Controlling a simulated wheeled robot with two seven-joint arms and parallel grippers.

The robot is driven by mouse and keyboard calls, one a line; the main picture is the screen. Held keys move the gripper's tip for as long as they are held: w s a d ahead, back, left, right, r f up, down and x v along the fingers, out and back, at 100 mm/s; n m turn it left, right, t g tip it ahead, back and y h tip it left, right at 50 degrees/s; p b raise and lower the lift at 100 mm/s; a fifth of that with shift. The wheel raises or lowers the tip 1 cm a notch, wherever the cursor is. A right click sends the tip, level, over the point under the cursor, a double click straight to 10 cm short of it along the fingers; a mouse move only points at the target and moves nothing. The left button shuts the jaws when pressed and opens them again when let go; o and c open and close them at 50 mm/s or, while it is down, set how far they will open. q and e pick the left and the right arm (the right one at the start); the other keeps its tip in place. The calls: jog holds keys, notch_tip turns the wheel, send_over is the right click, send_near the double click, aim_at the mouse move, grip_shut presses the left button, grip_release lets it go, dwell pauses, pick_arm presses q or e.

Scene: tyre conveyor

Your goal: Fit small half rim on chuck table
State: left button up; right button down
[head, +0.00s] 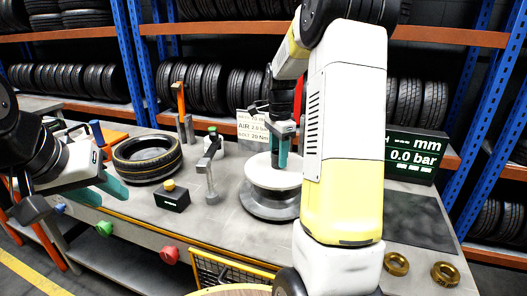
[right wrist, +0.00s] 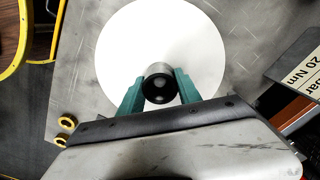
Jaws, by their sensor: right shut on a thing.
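A white round disc (head: 273,172), which looks like the small half rim, is level over the dark grey round chuck table (head: 268,205). I cannot tell whether the two touch. My right gripper (head: 284,155) points down at the disc's middle. In the right wrist view its teal fingers (right wrist: 160,98) are closed around the short metal and black hub (right wrist: 158,82) at the centre of the white disc (right wrist: 150,35). My left gripper (head: 103,193) is open and empty, off the bench's front left. My right arm hides part of the chuck table's right side.
A tyre (head: 147,158) lies on the bench at left. A black box with a yellow button (head: 172,196) and a grey lever stand (head: 210,170) are left of the chuck table. Two gold rings (head: 397,264) lie at right, near a dark mat (head: 415,220). A pressure display (head: 413,155) stands behind.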

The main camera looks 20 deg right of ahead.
jog(key=shift+f, duration=0.85)
jog(key=c, duration=0.7)
grip_release()
jog(key=shift+c, duration=0.2)
jog(key=shift+f, duration=0.1)
notch_tip(320, 180, up, 7)
jog(key=shift+r, duration=0.45)
jog(key=shift+s+r, duration=0.1)
jog(key=s+a+r+n+t, duration=0.2)
jog(key=s+a+n, duration=0.2)
jog(key=s, duration=0.3)
jog(key=s+a+r+n+t+y, duration=0.1)
jog(key=s+a+n+t, duration=0.1)
jog(key=s+a+n, duration=0.2)
jog(key=s+a+r+n+t+y, duration=0.1)
jog(key=s+a+n, duration=0.3)
jog(key=s+n, duration=0.5)
jog(key=s+r+t, duration=0.1)
jog(key=s, duration=0.2)
jog(key=shift+a+r, duration=0.3)
jog(key=shift+a, duration=0.1)
